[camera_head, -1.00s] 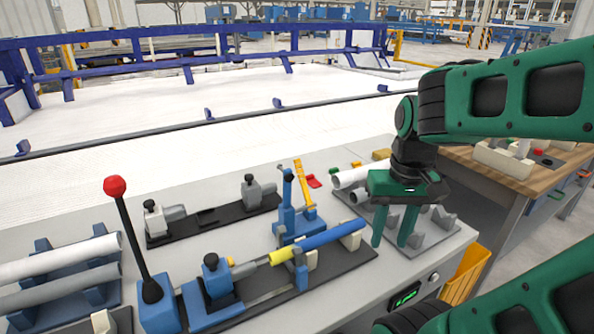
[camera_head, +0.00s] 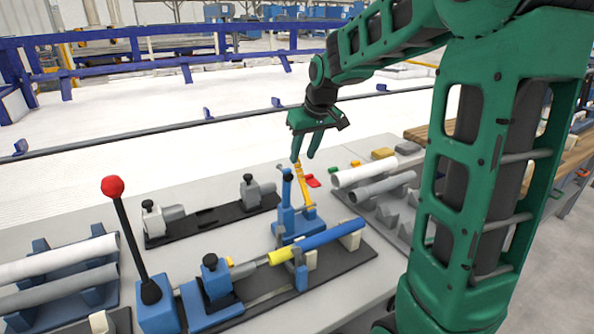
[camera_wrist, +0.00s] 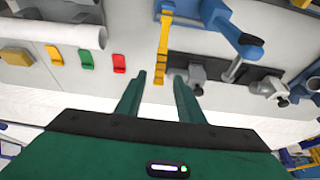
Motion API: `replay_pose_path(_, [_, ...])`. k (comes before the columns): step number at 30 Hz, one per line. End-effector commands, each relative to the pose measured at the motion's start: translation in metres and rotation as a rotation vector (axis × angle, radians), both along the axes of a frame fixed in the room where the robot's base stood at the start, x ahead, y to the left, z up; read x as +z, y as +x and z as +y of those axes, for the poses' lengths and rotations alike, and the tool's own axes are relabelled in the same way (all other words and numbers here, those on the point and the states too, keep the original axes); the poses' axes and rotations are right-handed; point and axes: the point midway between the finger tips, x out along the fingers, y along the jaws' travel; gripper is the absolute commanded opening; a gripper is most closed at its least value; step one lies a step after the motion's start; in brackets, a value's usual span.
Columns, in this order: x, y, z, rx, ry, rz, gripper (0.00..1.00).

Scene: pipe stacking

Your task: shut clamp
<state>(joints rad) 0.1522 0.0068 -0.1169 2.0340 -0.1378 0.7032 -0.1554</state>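The blue clamp (camera_head: 297,224) stands on the bench beside the blue pipe (camera_head: 330,235) with a yellow collar. Its yellow handle (camera_head: 304,187) stands out, tilted, from the clamp. In the wrist view the yellow handle (camera_wrist: 163,42) points toward my fingers, with the blue clamp body (camera_wrist: 222,20) to its right. My gripper (camera_head: 305,154) is open and empty, above and behind the handle in the head view. In the wrist view the handle's end lies in line with the gap between my fingertips (camera_wrist: 159,80); contact cannot be told.
A lever with a red knob (camera_head: 113,187) rises at the left. Grey and white pipes (camera_head: 365,172) lie on a rack to the right. Small red, green and yellow pieces (camera_head: 313,181) lie near the bench's back edge. A second fixture (camera_head: 210,217) stands left of the clamp.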

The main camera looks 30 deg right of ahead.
Motion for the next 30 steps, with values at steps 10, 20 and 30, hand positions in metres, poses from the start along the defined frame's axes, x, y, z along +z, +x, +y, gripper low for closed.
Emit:
replay_pose_path(10, [-0.054, 0.021, 0.000, 0.000, 0.001, 0.003, 0.34])
replay_pose_path(20, [-0.069, 0.028, 0.000, 0.000, 0.000, 0.001, 0.34])
replay_pose_path(30, [-0.068, 0.028, 0.000, 0.000, 0.000, 0.000, 0.00])
